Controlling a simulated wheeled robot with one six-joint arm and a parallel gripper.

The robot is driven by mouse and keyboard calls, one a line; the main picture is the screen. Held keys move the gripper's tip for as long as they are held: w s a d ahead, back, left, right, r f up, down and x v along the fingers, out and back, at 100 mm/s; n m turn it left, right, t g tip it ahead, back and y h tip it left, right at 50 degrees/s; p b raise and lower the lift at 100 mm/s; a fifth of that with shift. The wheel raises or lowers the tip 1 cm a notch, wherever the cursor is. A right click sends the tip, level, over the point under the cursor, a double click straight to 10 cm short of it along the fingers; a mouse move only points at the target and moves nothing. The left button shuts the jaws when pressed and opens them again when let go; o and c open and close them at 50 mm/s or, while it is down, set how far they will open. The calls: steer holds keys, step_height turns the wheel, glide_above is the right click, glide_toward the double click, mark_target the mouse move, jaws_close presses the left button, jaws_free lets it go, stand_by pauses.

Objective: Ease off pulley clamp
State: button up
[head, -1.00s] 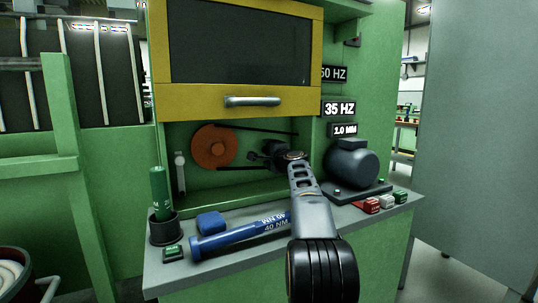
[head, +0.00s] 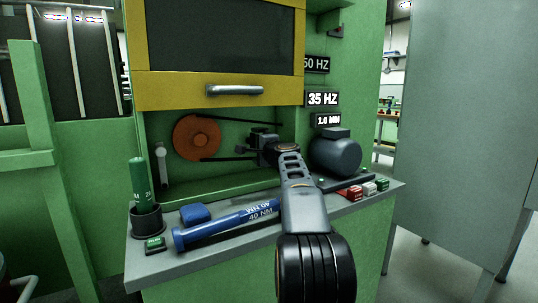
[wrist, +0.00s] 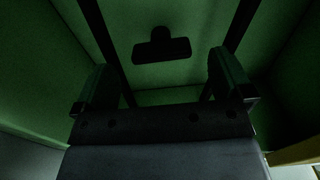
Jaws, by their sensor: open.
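The orange pulley (head: 197,138) sits in the green recess under the yellow-framed door, with a dark belt (head: 228,157) running right from it. My gripper (head: 256,139) reaches into the recess, right of the pulley, its wrist partly covering what lies behind. In the wrist view my gripper (wrist: 160,78) is open and empty, its two fingers wide apart. A dark T-shaped piece (wrist: 160,47), possibly the clamp, shows ahead between the fingers, apart from them. Two dark strips, likely the belt, run on either side of it. The wrist view is very dim.
A blue torque wrench (head: 225,225) marked 40 NM lies on the bench front (head: 153,273). A green cylinder (head: 140,183) stands in a dark cup at left. A dark motor (head: 335,153) and small coloured blocks (head: 368,188) are at right. The door handle (head: 235,90) is above.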

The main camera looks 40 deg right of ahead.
steer(key=s+a, duration=0.1)
steer(key=s, duration=0.9)
steer(key=shift+a+b, duration=0.2)
steer(key=shift+b, duration=0.25)
steer(key=s+a+r+n+g+y+p, duration=0.25)
steer(key=a+n+g+p, duration=0.2)
steer(key=a+p, duration=0.6)
steer(key=s+a+r+n+g+y+p, duration=0.1)
steer(key=a+r+n+g+y+p, duration=0.3)
steer(key=a+p, duration=0.65)
steer(key=s+a+n+g+h+p, duration=0.2)
steer(key=s+a+n+p, duration=0.2)
steer(key=s+p, duration=0.4)
steer(key=s+a+n+g+h+p, duration=0.2)
steer(key=s+a+n+g+p, duration=0.1)
steer(key=s+n+p, duration=0.4)
steer(key=shift+s+a+f+g+p, duration=0.35)
steer(key=shift+s+a+p, duration=0.3)
steer(key=shift+s+p, duration=0.5)
steer(key=shift+w+r, duration=0.1)
steer(key=shift+c, duration=0.5)
